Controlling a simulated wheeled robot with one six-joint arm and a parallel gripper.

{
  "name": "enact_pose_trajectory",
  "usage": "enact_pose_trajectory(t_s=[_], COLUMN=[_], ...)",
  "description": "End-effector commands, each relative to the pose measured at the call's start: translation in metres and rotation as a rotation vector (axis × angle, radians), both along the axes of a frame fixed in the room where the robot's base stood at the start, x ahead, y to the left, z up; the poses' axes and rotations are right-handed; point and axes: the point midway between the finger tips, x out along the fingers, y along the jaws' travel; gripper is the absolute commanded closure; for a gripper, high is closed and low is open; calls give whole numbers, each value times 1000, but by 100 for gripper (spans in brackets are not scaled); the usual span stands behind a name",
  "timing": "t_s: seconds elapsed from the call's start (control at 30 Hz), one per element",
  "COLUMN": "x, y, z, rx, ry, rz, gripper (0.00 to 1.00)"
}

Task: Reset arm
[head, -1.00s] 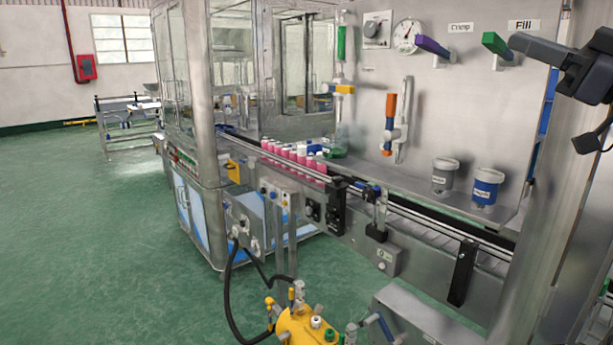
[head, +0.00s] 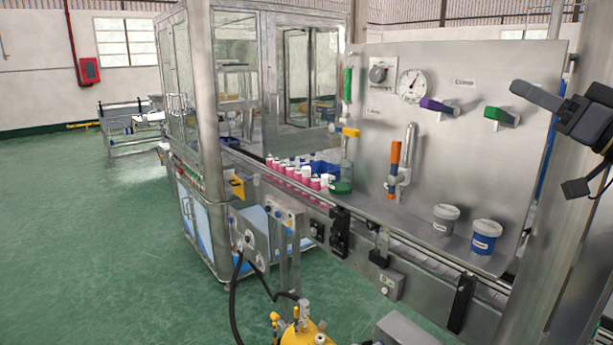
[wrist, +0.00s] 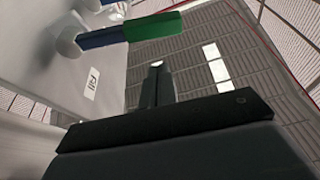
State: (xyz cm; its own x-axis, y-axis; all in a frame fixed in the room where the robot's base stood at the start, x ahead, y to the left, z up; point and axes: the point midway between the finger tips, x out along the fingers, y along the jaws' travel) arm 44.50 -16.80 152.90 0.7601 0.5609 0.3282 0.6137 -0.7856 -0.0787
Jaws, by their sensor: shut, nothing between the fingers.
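My gripper (head: 518,88) is at the upper right of the head view, a dark shape in front of the panel's right edge. In the wrist view its two fingers (wrist: 157,82) are together with nothing between them. The green handle (head: 500,114) is on the panel just below and left of the gripper. In the wrist view, a green and blue handle (wrist: 152,24) crosses above the fingers, with a Fill label (wrist: 91,84) to the left. I see no contact between gripper and handle.
The steel panel (head: 440,150) also carries a purple handle (head: 437,106), an orange-handled valve (head: 394,165) and a gauge (head: 411,86). Below are a grey tub (head: 445,222) and a blue tub (head: 485,240). Green floor (head: 90,240) is open at left.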

Motion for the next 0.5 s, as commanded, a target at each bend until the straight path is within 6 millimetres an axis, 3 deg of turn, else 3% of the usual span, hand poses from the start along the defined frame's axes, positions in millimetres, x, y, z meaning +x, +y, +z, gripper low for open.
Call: enact_pose_trajectory(t_s=[0.37, 0.5], x=[3, -16], y=[-5, -19], z=[18, 1], rx=[102, 105], ry=[79, 80], rz=[-2, -7], gripper=[100, 100])
